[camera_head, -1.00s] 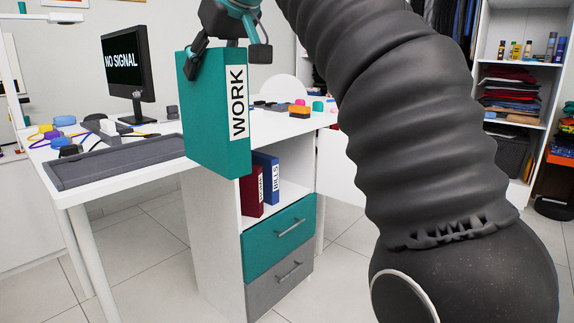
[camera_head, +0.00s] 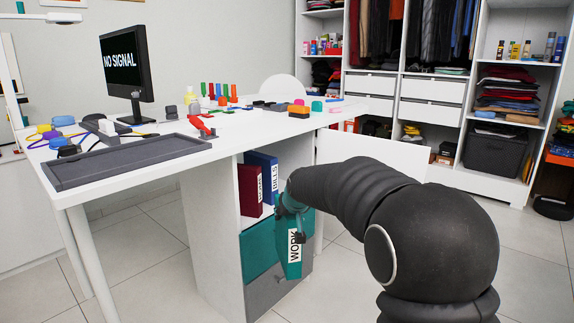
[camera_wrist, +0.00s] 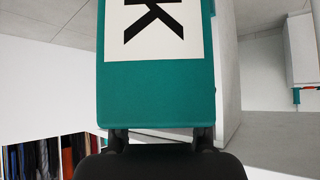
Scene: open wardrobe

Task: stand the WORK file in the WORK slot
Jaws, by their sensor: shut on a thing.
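The teal WORK file (camera_head: 294,260) hangs upright below my gripper, in front of the teal drawer of the desk's cabinet. Its white label reads WORK; part of the label and the teal cover also show in the wrist view (camera_wrist: 155,95). My gripper (camera_head: 291,212) is shut on the file's upper end. Its dark fingers (camera_wrist: 160,137) show at the file's edge in the wrist view. The open shelf (camera_head: 286,221) above the drawers holds a red file (camera_head: 250,188) and a blue BILLS file (camera_head: 263,178). My arm hides the shelf's right part, and no WORK slot marking is readable.
The white desk (camera_head: 160,172) carries a grey tray (camera_head: 125,160), a monitor (camera_head: 127,70) and several small items. The cabinet's white side panel (camera_head: 210,240) stands left of the shelf. Open floor lies in front. A wardrobe (camera_head: 430,120) stands behind at the right.

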